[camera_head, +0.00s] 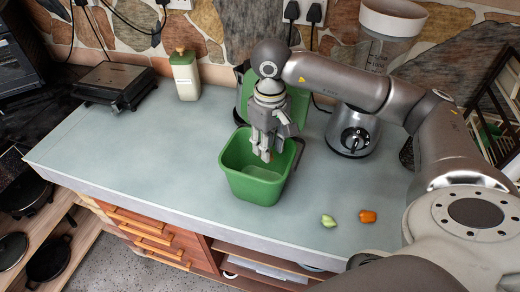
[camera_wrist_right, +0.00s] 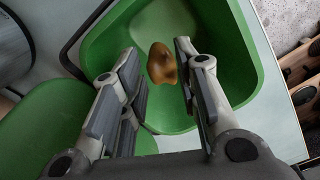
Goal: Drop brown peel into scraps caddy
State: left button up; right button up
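The green scraps caddy (camera_head: 255,188) stands on the worktop with its lid (camera_head: 298,105) swung up behind it. It also fills much of the right wrist view (camera_wrist_right: 225,25). My right gripper (camera_head: 265,154) points down over the caddy's mouth. In the right wrist view its fingers (camera_wrist_right: 160,75) are apart. The brown peel (camera_wrist_right: 161,64) shows between and beyond the fingertips, against the green inside of the caddy, with a gap to the left finger. I cannot tell whether it is in the air or resting on the bottom. My left gripper is not in view.
A green pepper (camera_head: 328,221) and an orange pepper (camera_head: 367,216) lie right of the caddy near the front edge. A blender (camera_head: 354,130) stands behind right. A bottle (camera_head: 186,76) and a dark appliance (camera_head: 114,84) stand at the back left. The left worktop is clear.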

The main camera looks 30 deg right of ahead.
jog(key=shift+o, duration=1.6)
jog(key=shift+r, duration=0.25)
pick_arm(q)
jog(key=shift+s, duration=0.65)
pick_arm(e)
notch_tip(320, 180, up, 12)
jog(key=shift+f, duration=0.25)
